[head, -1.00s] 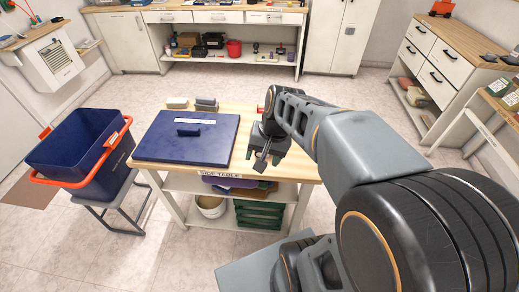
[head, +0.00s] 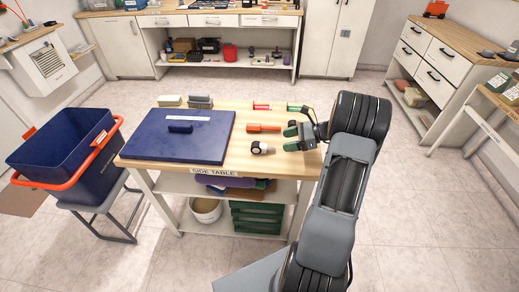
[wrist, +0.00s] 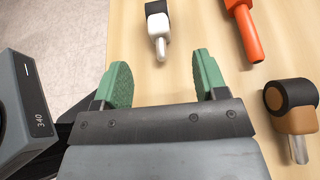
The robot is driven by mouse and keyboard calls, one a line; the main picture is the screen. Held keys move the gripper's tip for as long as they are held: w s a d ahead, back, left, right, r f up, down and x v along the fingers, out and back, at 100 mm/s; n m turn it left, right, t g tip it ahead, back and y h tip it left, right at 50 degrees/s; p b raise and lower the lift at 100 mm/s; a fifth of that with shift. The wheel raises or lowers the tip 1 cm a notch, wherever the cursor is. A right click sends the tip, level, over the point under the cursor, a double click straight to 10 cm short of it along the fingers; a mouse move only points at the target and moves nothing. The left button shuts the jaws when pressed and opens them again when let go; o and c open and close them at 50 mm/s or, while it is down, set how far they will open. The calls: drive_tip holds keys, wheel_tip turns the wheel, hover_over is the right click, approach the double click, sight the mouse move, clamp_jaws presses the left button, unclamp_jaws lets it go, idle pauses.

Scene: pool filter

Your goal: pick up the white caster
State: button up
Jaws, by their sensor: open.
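The white caster (head: 257,147) lies on the wooden top of the side table (head: 240,168), near its front edge. In the wrist view the white caster (wrist: 158,28) shows at the top centre, with a black wheel and a metal stem toward me. My gripper (head: 290,139) is at the right of the table, to the right of the caster, its green fingertips facing left. In the wrist view my gripper (wrist: 161,66) is open and empty, and the caster lies just beyond the gap between the fingers, apart from them.
An orange tool (head: 263,128) lies behind the white caster. A brown caster (wrist: 290,110) lies beside my right finger in the wrist view. A blue lid (head: 180,145) covers the table's left part. Red (head: 262,106) and green (head: 296,107) items lie at the back.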

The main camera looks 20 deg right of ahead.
sight(264, 145)
drive_tip(key=x, duration=1)
drive_tip(key=shift+s+f, duration=0.15)
drive_tip(key=shift+s, duration=0.05)
drive_tip(key=c, duration=1)
